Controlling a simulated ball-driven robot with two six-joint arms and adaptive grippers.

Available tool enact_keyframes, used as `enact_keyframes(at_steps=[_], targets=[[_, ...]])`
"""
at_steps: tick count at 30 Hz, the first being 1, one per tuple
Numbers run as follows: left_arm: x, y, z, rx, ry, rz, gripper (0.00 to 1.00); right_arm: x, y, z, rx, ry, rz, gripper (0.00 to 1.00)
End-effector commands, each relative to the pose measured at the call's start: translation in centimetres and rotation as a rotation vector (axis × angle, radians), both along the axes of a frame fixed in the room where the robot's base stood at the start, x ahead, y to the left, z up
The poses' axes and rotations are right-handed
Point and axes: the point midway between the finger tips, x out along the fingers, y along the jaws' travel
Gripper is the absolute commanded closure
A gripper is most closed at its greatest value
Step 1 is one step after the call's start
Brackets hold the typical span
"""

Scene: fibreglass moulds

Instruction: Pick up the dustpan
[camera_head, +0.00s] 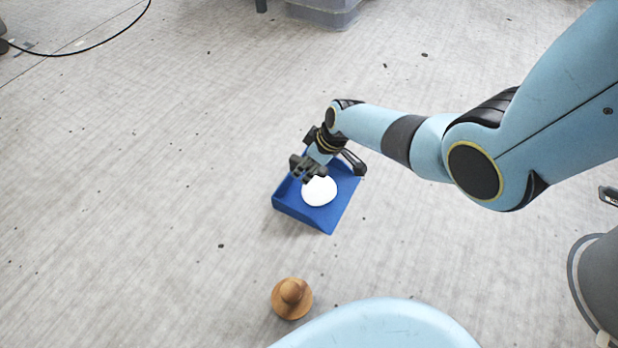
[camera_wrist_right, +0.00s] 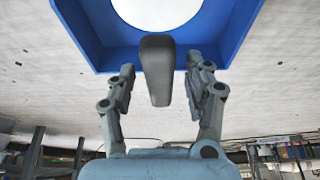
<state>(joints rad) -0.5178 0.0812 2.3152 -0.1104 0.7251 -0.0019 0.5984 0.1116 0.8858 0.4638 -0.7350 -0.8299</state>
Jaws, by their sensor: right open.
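The blue dustpan (camera_head: 325,218) lies on the floor in the middle of the head view. In the right wrist view its blue rim (camera_wrist_right: 85,40) spans the top, and its dark grey handle (camera_wrist_right: 158,85) points toward my gripper. My right gripper (camera_head: 307,170) is over the dustpan in the head view. In the right wrist view its open fingers (camera_wrist_right: 167,75) stand on either side of the handle, with a gap to each side. Contact cannot be told. My left gripper is not in view.
A white round object (camera_head: 319,191) lies in the dustpan. A wooden knobbed piece (camera_head: 291,298) stands on the floor nearer me. A clear plastic bin (camera_head: 325,12) is at the far edge, and a black cable (camera_head: 100,42) lies at the upper left. The floor at left is mostly clear.

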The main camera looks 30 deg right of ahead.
Motion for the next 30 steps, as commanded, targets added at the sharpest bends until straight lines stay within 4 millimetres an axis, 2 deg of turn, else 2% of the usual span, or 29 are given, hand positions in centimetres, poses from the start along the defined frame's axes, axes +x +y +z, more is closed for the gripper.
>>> enact_keyframes(at_steps=[5,15,17,30], targets=[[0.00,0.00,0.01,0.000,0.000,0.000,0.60,0.04,-0.02,0.04,0.000,-0.001,0.000,0.49],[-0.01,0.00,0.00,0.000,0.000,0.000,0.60,0.02,-0.02,0.04,0.000,0.000,0.000,0.94],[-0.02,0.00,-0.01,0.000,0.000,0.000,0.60,0.01,-0.03,0.03,0.000,0.000,0.000,1.00],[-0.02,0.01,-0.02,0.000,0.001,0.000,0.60,0.04,-0.02,0.05,0.000,-0.001,0.000,1.00]])
